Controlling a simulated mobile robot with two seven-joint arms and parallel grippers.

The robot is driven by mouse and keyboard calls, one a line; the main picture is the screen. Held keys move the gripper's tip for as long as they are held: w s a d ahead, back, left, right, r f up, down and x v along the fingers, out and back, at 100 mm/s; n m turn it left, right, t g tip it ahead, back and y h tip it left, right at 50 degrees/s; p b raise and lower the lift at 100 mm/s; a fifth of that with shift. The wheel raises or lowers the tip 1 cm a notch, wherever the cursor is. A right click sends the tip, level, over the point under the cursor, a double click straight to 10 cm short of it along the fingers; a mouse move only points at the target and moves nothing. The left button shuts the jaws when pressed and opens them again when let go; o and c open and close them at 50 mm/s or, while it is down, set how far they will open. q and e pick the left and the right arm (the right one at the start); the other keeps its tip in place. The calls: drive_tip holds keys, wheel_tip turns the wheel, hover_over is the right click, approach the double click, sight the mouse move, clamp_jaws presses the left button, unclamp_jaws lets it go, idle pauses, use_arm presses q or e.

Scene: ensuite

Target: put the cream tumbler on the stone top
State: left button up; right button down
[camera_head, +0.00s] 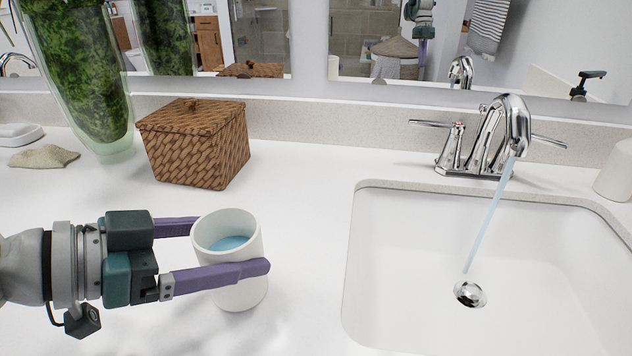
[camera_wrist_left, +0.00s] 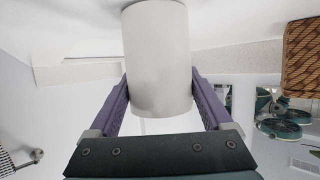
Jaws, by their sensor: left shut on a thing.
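The cream tumbler (camera_head: 240,292) is upright, with blue liquid inside, over the white stone top (camera_head: 310,160) left of the basin. My left gripper (camera_head: 231,247) is shut on it, one purple finger along its near side and one behind it, partly hidden. In the left wrist view, the tumbler (camera_wrist_left: 157,55) stands between both fingers of the gripper (camera_wrist_left: 158,82). I cannot tell whether its base touches the stone. My right gripper is not in view.
Water runs from the chrome tap (camera_head: 512,125) into the white basin (camera_head: 400,260) on the right. A lidded wicker basket (camera_head: 200,150) stands behind the tumbler. A green-filled glass vase (camera_head: 80,80) and a starfish (camera_head: 43,156) are at the left. Stone around the tumbler is clear.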

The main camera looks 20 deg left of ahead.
use_arm(q)
drive_tip(key=shift+f, duration=0.1)
drive_tip(key=o, duration=1.4)
drive_tip(key=shift+c, duration=0.2)
drive_tip(key=shift+r, duration=0.25)
drive_tip(key=shift+s+a, duration=0.2)
drive_tip(key=shift+s, duration=0.05)
drive_tip(key=b+v, duration=0.1)
drive_tip(key=v, duration=1)
drive_tip(key=shift+s+r+b, duration=0.15)
drive_tip(key=shift+r+b, duration=0.05)
drive_tip(key=shift+b, duration=0.1)
